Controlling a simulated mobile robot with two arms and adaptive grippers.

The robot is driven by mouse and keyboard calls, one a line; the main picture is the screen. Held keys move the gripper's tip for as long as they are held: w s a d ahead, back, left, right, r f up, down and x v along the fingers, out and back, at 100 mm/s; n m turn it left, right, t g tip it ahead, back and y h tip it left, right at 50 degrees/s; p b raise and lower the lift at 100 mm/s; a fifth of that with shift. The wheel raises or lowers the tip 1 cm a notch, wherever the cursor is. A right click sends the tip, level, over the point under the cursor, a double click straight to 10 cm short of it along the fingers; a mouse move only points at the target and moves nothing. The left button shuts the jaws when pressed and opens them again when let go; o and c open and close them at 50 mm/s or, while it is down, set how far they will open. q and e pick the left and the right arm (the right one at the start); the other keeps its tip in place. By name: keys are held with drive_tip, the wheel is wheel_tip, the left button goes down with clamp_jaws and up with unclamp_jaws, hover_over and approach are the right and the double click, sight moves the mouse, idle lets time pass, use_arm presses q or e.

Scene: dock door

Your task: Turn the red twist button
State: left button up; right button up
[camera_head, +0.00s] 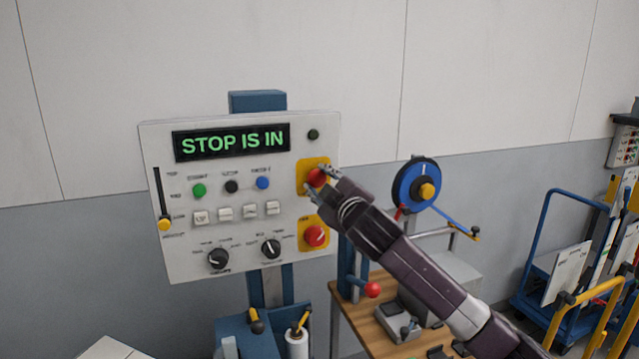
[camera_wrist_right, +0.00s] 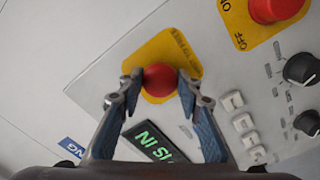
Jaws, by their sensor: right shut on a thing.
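The red twist button (camera_head: 316,177) sits on a yellow plate at the upper right of the white control panel (camera_head: 160,238). The panel's display (camera_head: 232,142) reads "STOP IS IN" in green. My right gripper (camera_head: 318,180) is at the button, its fingers on either side of it. In the right wrist view the red button (camera_wrist_right: 160,80) lies between the two fingertips of my right gripper (camera_wrist_right: 158,88), which is shut on it. Part of the button is hidden by the fingers in the head view. My left gripper is not in view.
A second red knob (camera_head: 316,236) on a yellow plate sits just below; it also shows in the wrist view (camera_wrist_right: 275,8). Green, black and blue buttons, white keys and two black dials (camera_head: 271,249) fill the panel. A wooden bench (camera_head: 352,318) and blue reel (camera_head: 404,186) stand right.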

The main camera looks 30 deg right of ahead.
idle(0.5)
drive_tip(key=o, duration=1.2)
drive_tip(key=shift+w, duration=0.1)
drive_tip(key=shift+c, duration=0.2)
drive_tip(key=v, duration=1.2)
drive_tip(key=shift+f, duration=0.1)
